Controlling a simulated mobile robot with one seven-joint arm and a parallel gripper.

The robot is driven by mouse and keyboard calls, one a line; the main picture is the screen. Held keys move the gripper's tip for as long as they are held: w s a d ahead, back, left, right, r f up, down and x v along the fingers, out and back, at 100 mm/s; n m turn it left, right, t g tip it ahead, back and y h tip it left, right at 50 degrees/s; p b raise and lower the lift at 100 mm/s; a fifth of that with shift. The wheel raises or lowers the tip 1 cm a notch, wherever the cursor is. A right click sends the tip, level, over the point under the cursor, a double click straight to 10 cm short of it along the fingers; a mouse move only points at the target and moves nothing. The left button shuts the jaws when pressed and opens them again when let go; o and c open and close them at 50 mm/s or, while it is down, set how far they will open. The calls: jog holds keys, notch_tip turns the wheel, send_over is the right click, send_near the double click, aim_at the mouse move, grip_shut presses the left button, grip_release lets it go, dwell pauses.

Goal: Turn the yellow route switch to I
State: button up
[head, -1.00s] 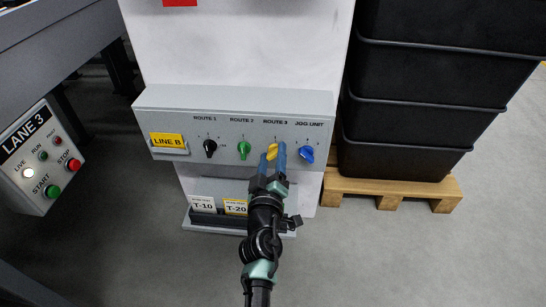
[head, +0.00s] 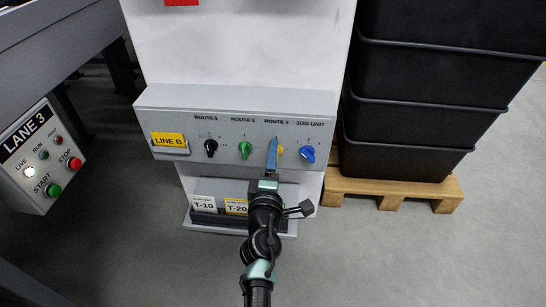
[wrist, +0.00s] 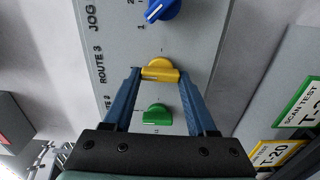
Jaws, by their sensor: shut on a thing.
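The yellow route switch (head: 281,151) is on the sloped grey panel under a label that reads ROUTE 3 in the wrist view. In the head view it is partly hidden behind my gripper (head: 273,147). In the wrist view the yellow switch (wrist: 160,72) sits between the two blue fingers of my gripper (wrist: 160,76), which are shut on it, one at each end of its grip bar. The position marks around the yellow switch are hidden or too small to read, so I cannot tell which mark it points to.
A green knob (head: 245,149) and a black knob (head: 210,148) are to the left, a blue knob (head: 308,154) to the right. A LANE 3 button box (head: 40,160) stands at left. Black crates (head: 405,150) on a pallet stand at right.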

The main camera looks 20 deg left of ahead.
jog(key=shift+f+n, duration=0.1)
jog(key=shift+n, duration=0.2)
jog(key=o, duration=1.4)
jog(key=shift+c, duration=0.2)
jog(key=shift+s, duration=0.15)
jog(key=p+v, duration=0.2)
jog(key=v, duration=1)
jog(key=shift+s, duration=0.4)
jog(key=shift+d, duration=0.15)
